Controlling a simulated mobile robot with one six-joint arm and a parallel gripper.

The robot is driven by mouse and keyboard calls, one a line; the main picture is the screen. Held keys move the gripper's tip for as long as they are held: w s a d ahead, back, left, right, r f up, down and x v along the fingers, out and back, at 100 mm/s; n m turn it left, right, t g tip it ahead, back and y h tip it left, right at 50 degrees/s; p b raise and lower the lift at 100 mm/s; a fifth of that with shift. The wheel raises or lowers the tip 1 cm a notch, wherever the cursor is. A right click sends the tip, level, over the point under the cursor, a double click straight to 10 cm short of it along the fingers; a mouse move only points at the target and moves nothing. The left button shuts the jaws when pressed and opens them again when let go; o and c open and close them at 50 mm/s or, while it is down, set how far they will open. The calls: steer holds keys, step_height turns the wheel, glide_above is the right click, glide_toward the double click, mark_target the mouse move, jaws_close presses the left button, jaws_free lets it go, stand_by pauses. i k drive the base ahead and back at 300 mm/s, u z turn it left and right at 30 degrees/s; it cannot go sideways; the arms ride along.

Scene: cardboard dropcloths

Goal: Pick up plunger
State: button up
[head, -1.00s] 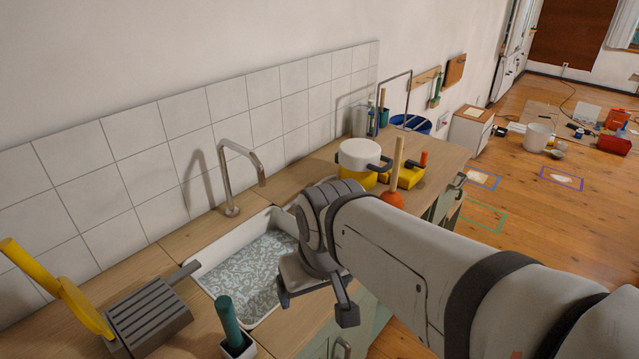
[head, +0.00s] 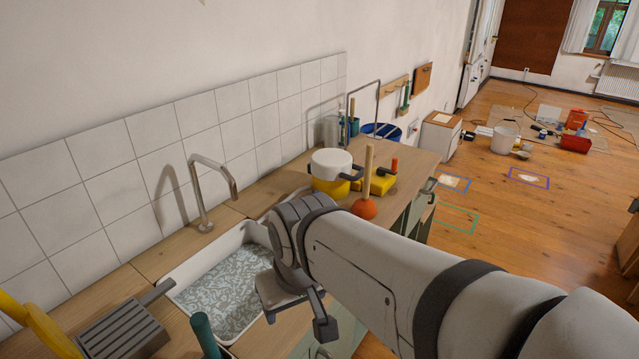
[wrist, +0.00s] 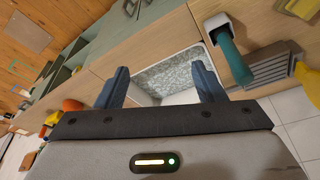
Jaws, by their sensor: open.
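The plunger (head: 368,182) has an orange-red rubber cup and a pale wooden handle. In the head view it stands upright, cup down, on the wooden counter (head: 421,160) beyond the sink, partly behind my arm. My gripper (head: 297,321) hangs over the sink's near edge, on the near side of the plunger and apart from it. In the wrist view my gripper (wrist: 160,72) has its fingers spread with nothing between them. An orange shape at the left of that view (wrist: 72,105) looks like the plunger's cup, partly hidden by my gripper.
The sink (head: 222,290), faucet (head: 211,190), grey rack (head: 128,332) and green-handled tool (head: 205,336) are nearer. The tiled wall bounds the counter; open floor lies to the right.

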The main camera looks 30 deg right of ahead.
mark_target(363, 208)
steer(key=u, duration=0.05)
steer(key=k, duration=0.5)
steer(key=z, duration=2.55)
steer(key=i, duration=1.95)
steer(key=z, duration=0.1)
steer(key=k, duration=0.1)
steer(key=u, duration=2.7)
steer(key=i, duration=0.2)
steer(key=u, duration=0.15)
